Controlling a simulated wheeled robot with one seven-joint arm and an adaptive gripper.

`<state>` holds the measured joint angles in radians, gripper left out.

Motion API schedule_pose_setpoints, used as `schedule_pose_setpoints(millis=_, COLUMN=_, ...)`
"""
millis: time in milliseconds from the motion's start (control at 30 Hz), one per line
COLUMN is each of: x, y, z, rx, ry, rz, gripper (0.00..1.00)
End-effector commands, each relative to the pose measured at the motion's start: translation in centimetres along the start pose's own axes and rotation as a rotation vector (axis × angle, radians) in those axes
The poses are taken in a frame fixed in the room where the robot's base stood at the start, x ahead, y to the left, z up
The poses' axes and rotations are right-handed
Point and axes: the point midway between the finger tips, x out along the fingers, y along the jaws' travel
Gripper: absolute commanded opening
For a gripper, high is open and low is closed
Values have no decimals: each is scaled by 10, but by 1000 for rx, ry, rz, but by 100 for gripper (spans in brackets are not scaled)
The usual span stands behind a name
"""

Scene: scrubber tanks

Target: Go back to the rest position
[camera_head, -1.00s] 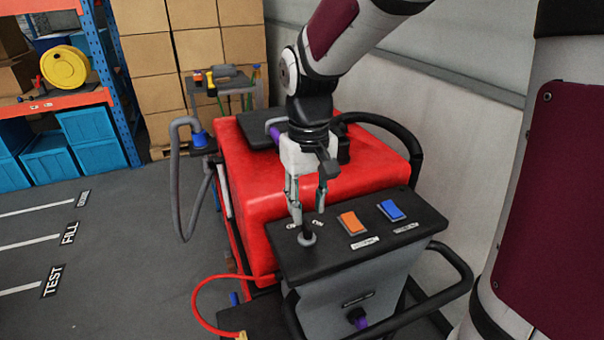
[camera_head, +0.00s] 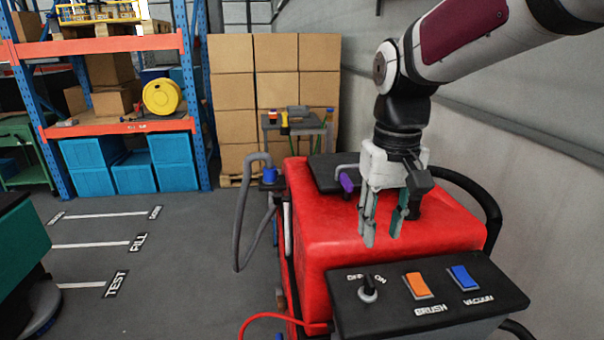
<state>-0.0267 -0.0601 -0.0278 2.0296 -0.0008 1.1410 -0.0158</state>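My gripper (camera_head: 382,238) hangs fingers-down from my arm, above the red scrubber tank (camera_head: 330,235). Its two fingers are apart, with red tank surface showing between them, and nothing is held. The black control panel (camera_head: 430,325) is in front of and below the fingertips. On it are an OFF/ON knob (camera_head: 368,292), an orange BRUSH switch (camera_head: 417,285) and a blue VACUUM switch (camera_head: 464,277). The fingertips are clear of the knob.
A grey wall (camera_head: 560,190) runs along the right side. Shelving with blue bins (camera_head: 135,175) and stacked cartons (camera_head: 305,90) stand at the back. A green-and-black machine (camera_head: 20,250) is at the left edge. The marked floor (camera_head: 185,255) between is open.

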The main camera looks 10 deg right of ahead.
Motion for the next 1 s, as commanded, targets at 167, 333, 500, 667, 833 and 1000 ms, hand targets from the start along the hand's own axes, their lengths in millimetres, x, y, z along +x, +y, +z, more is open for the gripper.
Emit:
schedule_pose_setpoints(millis=167, x=-21, y=0, z=39, rx=4, ry=121, rz=-1, gripper=31)
schedule_pose_setpoints(millis=333, x=-30, y=-1, z=80, rx=7, ry=249, rz=0, gripper=31)
schedule_pose_setpoints(millis=500, x=-30, y=-2, z=114, rx=11, ry=362, rz=3, gripper=31)
schedule_pose_setpoints(millis=667, x=-26, y=-2, z=133, rx=14, ry=427, rz=5, gripper=31)
schedule_pose_setpoints(millis=833, x=-24, y=-2, z=139, rx=15, ry=451, rz=6, gripper=31)
schedule_pose_setpoints(millis=1000, x=-24, y=-2, z=139, rx=14, ry=451, rz=6, gripper=31)
